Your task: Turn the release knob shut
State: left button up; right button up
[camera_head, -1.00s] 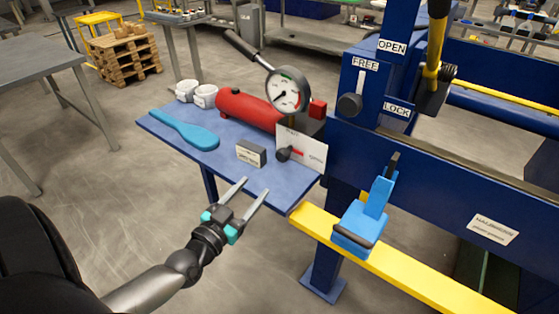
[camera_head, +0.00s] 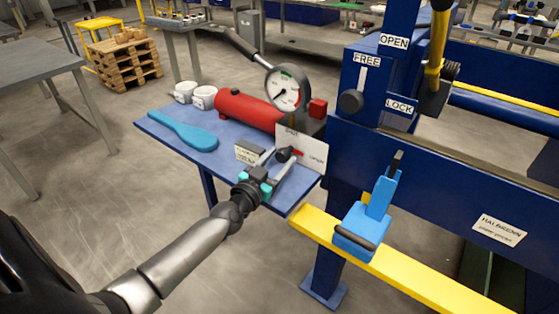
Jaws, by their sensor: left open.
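The release knob (camera_head: 284,154) is a small black knob with a red pointer, in front of a white label plate (camera_head: 309,147) below the pressure gauge. The red pointer points right; the plate's lettering is too small to read surely. My left gripper (camera_head: 281,157) is open, its two fingers reaching up to the knob, one on each side as seen from here. Whether the fingers touch the knob cannot be told. My right gripper is not in view.
The press frame (camera_head: 440,165) and yellow rail (camera_head: 400,273) lie right.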

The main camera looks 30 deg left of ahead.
pick_arm(q)
jog(key=shift+w, duration=0.15)
grip_shut()
dwell(0.4)
